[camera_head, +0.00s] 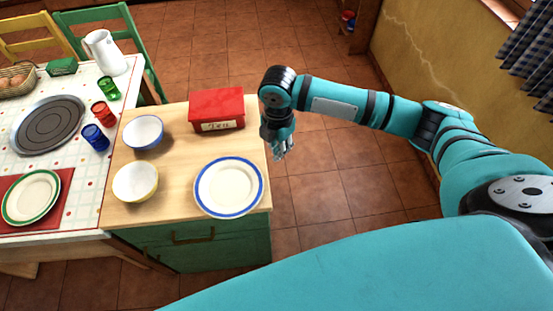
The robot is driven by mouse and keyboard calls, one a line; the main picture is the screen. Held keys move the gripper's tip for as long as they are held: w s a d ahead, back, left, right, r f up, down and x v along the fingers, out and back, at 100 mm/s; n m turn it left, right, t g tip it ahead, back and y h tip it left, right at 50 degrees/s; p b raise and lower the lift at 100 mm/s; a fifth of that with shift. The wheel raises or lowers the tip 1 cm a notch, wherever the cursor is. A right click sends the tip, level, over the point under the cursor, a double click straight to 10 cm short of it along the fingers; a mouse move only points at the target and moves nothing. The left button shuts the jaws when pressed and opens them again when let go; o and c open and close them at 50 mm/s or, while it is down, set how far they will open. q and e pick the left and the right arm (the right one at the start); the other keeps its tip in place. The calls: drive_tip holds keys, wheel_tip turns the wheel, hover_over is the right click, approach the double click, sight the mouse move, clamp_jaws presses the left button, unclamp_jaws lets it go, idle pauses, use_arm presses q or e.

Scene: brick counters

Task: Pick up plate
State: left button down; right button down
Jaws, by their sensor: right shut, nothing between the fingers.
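A white plate with a blue rim (229,187) lies flat near the right front corner of the wooden counter. Another plate, white with a green rim (31,197), lies on a red mat on the table at the left. My right gripper (281,154) points down just past the counter's right edge, to the upper right of the blue-rimmed plate and apart from it. It is shut and empty. My left gripper is not in view.
A red tea box (216,109) stands at the counter's back right, close to my right gripper. A blue bowl (143,132) and a yellow bowl (135,182) stand left of the plate. The table holds several cups, a dark round tray (48,124) and a white pitcher (105,52). Tiled floor right of the counter is clear.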

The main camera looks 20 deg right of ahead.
sight(258, 189)
drive_tip(key=shift+s+a+f+p, duration=0.25)
drive_tip(key=shift+a+f+p, duration=0.3)
drive_tip(key=shift+f, duration=0.95)
drive_tip(key=shift+s+a+f+p, duration=0.4)
drive_tip(key=shift+a+f, duration=0.3)
drive_tip(key=shift+f, duration=0.8)
drive_tip(key=shift+s+a+f+p, duration=0.15)
drive_tip(key=shift+a+f+p, duration=0.45)
drive_tip(key=shift+f, duration=0.9)
drive_tip(key=a, duration=0.1)
drive_tip(key=s+a+p, duration=0.2)
drive_tip(key=a, duration=0.1)
drive_tip(key=shift+r, duration=0.15)
drive_tip(key=shift+w+d, duration=0.1)
